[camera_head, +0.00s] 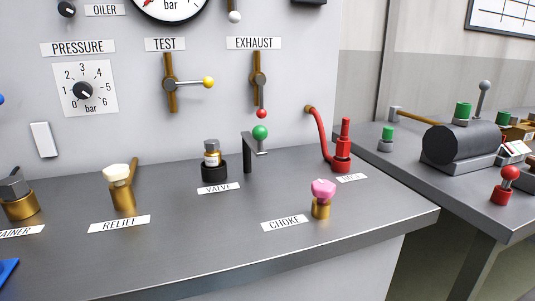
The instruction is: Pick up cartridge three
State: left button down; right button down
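No label reading "cartridge three" shows in the head view. A small silver-and-amber cylinder with a dark cap (212,152) stands upright in a black round holder (214,171) behind the VALVE label (218,188). I cannot tell whether it is a cartridge or what number it bears. Neither of my grippers is in view.
The grey bench top (180,235) bears a cream-topped brass fitting (120,188), a pink-knobbed brass fitting (321,198), a green-balled lever (260,133) and a red fitting with hose (343,150). A second bench (430,195) stands at right, past a gap. The front middle is clear.

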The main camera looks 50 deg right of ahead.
aim_at(212, 155)
jog(key=z, duration=1.05)
jog(key=k+l+u, duration=0.15)
jog(key=l+u, duration=0.15)
jog(key=u, duration=0.15)
jog(key=k+l+u, duration=0.15)
jog(key=u, duration=0.3)
jog(key=k+l+u, duration=0.2)
jog(key=u, duration=0.25)
